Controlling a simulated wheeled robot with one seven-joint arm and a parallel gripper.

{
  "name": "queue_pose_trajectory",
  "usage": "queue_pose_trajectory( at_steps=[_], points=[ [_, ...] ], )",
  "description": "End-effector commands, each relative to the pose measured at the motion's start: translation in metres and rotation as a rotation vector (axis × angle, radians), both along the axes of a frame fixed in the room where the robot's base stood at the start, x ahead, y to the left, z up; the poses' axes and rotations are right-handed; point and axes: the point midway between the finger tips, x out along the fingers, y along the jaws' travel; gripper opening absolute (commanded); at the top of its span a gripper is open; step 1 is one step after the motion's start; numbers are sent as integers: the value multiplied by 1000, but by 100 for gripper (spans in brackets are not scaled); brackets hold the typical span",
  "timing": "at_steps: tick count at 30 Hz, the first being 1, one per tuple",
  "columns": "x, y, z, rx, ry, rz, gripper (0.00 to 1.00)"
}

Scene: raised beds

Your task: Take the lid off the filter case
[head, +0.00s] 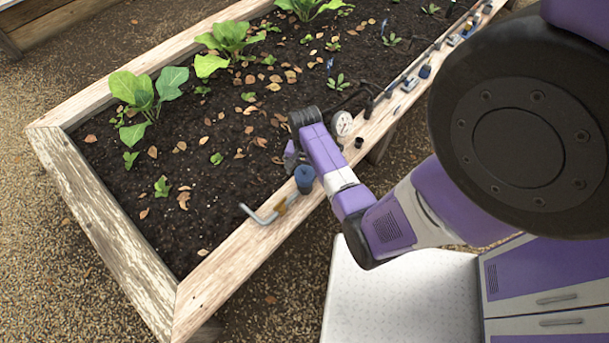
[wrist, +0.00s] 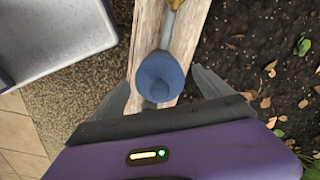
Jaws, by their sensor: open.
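The filter case (head: 304,185) is a small blue cylinder standing on the wooden rim of the raised bed. My gripper (wrist: 161,68) is open, with one dark finger on each side of the lid. In the head view my arm reaches over the rim beside the case, and the fingers are hard to make out.
A bent grey pipe with a brass-coloured part (head: 284,206) lies on the rim (head: 215,285), right beside the case. A round dial gauge (head: 342,123) and several small fittings sit farther along the rim. Soil with plants and dry leaves fills the bed. A white tray-like surface (head: 385,300) is at the front.

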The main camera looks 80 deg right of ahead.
Motion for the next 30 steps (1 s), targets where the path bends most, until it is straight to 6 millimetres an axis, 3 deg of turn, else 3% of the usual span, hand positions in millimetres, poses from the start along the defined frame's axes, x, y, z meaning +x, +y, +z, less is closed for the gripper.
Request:
queue_pose_trajectory(
  at_steps=[9,19,30],
  points=[
    [0,0,-7,-1,-1,1,89],
    [0,0,-6,-1,-1,1,27],
    [0,0,-1,-1,-1,1,25]
  ],
)
